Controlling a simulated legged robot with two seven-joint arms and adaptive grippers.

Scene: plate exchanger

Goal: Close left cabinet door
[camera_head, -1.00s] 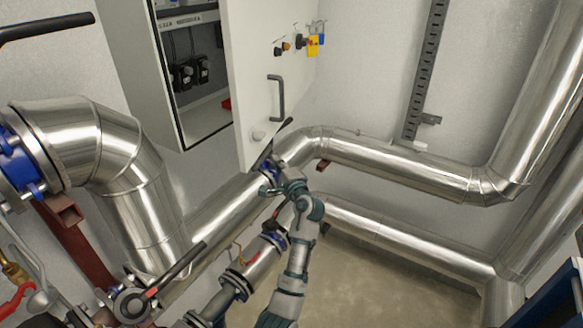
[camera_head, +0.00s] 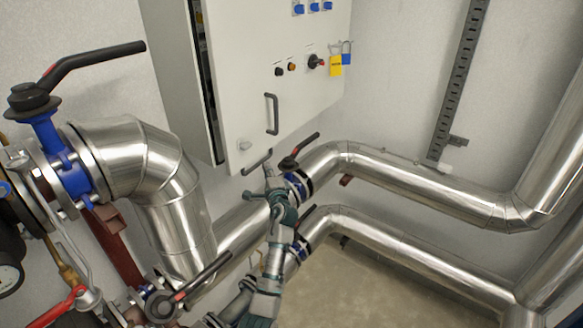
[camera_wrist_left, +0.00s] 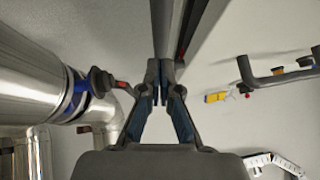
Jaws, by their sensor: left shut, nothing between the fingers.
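The white cabinet door (camera_head: 285,75) is nearly shut, with a narrow dark gap along its left edge. It carries a black handle (camera_head: 272,114), which also shows in the wrist view (camera_wrist_left: 245,70). The grey cabinet body (camera_head: 172,70) shows left of the gap. My left gripper (camera_head: 269,173) is just below the door's lower edge. In the wrist view its fingers (camera_wrist_left: 163,82) are together and empty, close to the edge of the door (camera_wrist_left: 205,40); I cannot tell whether they touch it. My right gripper is out of view.
Silver pipes (camera_head: 400,182) run below and right of the cabinet. A valve lever (camera_head: 306,145) stands close to my left gripper. Another lever (camera_head: 100,60) and a bent pipe (camera_head: 130,160) are at the left. A slotted rail (camera_head: 460,80) is on the wall.

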